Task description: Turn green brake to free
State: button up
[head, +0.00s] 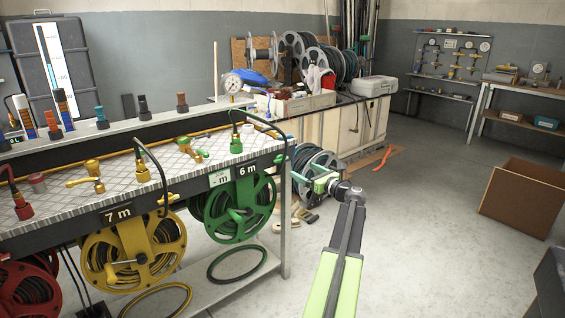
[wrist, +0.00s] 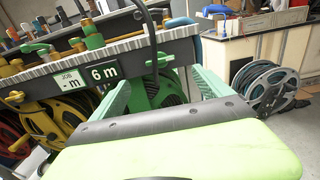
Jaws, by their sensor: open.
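The green reel (head: 233,207) hangs under the bench's right end, below the 6 m label (head: 247,169). A green crank-like part (head: 240,214) crosses its hub; I cannot tell whether this is the brake or how it is set. My gripper (head: 322,182) is right of the bench end, apart from the reel. In the wrist view, my gripper (wrist: 160,80) is open and empty, its green fingers spread before the green reel (wrist: 165,90), which they partly hide.
The yellow reel (head: 130,250) and red reel (head: 28,285) hang to the left. A bench leg (head: 286,225) stands beside the green reel. A grey reel (head: 318,168) stands behind my gripper. A cardboard box (head: 522,195) lies at right; the floor between is clear.

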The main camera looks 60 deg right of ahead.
aim_at(282, 159)
jog(key=x, duration=1.3)
jog(key=shift+w, duration=0.25)
